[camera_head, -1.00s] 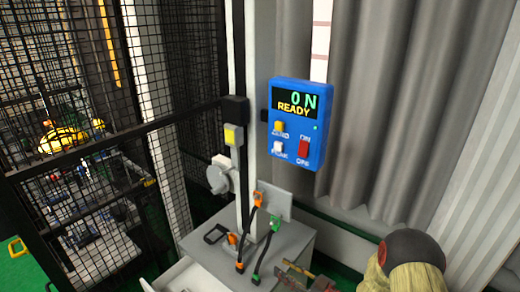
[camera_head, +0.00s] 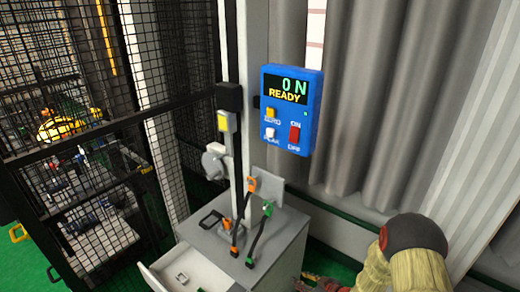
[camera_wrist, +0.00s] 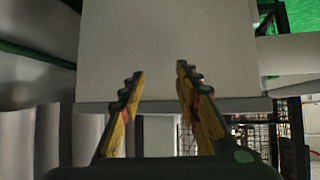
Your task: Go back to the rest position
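My gripper (camera_wrist: 160,85) shows in the wrist view with its two yellow and black fingers apart and nothing between them. Beyond the fingers is a plain pale surface of the grey cabinet (camera_wrist: 165,40). In the head view my arm comes in at the lower right, and my gripper (camera_head: 325,283) is at the bottom edge, mostly cut off, to the right of the cabinet (camera_head: 285,245).
The cabinet's drawer (camera_head: 185,272) is pulled out at the lower left, with a small item inside. Orange and green-ended cables (camera_head: 258,235) stand on top of the cabinet. A black mesh cage (camera_head: 70,150) is at the left, and a grey curtain (camera_head: 370,90) hangs behind my arm.

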